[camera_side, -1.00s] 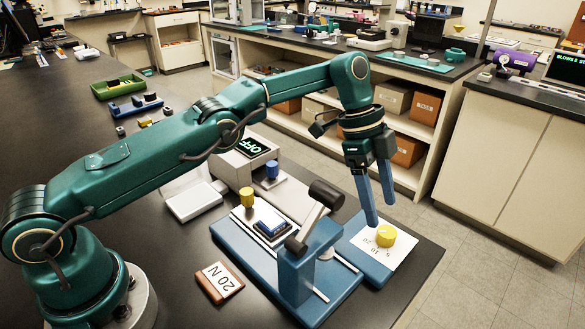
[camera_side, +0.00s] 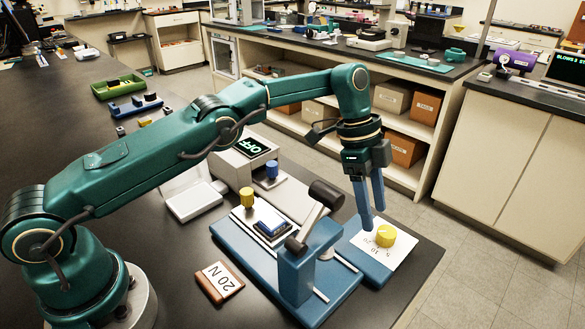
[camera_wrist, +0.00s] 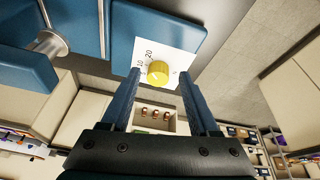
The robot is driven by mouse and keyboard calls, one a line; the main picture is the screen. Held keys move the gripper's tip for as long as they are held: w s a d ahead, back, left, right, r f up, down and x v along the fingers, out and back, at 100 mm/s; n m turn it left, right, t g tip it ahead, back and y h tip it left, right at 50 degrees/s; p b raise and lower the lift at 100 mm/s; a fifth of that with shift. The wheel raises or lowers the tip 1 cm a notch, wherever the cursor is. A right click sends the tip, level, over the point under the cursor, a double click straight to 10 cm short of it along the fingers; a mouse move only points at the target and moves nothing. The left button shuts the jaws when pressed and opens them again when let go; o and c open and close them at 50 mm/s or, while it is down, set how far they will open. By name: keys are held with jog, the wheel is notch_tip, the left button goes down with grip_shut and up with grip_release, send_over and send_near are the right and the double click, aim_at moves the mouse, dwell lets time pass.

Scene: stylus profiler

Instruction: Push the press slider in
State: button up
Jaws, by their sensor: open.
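A blue press (camera_side: 300,255) stands on the black bench, with a dark-capped lever (camera_side: 316,208) tilted over it. What looks like its slider, a pale plate (camera_side: 243,216) with a dark-blue block (camera_side: 272,226) on it, sits out on the rails to the left of the upright. A yellow knob (camera_side: 386,236) stands on a white dial card right of the press; the wrist view shows the knob (camera_wrist: 157,73) ahead of the fingertips. My gripper (camera_side: 373,217) is open and empty, above the dial's left side. It also shows in the wrist view (camera_wrist: 153,70).
A wooden block marked 20 N (camera_side: 218,283) lies left of the press. A grey box with an OFF display (camera_side: 255,149) and a white tray (camera_side: 195,202) stand behind it. The bench edge runs close beside the dial.

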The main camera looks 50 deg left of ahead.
aim_at(246, 191)
jog(key=s+a+n, duration=0.1)
jog(key=a, duration=0.2)
jog(key=s+a+n+y, duration=0.1)
jog(key=a, duration=0.2)
jog(key=s+a+n+y, duration=0.1)
jog(key=a, duration=0.2)
jog(key=shift+f, duration=0.1)
jog(key=s+a+r+n, duration=0.1)
jog(key=s+a, duration=0.2)
jog(key=s+a+r+n+y, duration=0.1)
jog(key=s+a, duration=0.2)
jog(key=s+a+r+n+y, duration=0.1)
jog(key=s+a, duration=0.2)
jog(key=a, duration=0.1)
jog(key=shift+s+r+g, duration=0.15)
jog(key=shift+r+g, duration=0.1)
jog(key=shift+g, duration=0.05)
jog(key=shift+a+r+n, duration=0.25)
jog(key=shift+r+n, duration=0.05)
jog(key=shift+a+f, duration=0.15)
jog(key=shift+f, duration=2.35)
grip_shut()
jog(key=shift+r, duration=0.1)
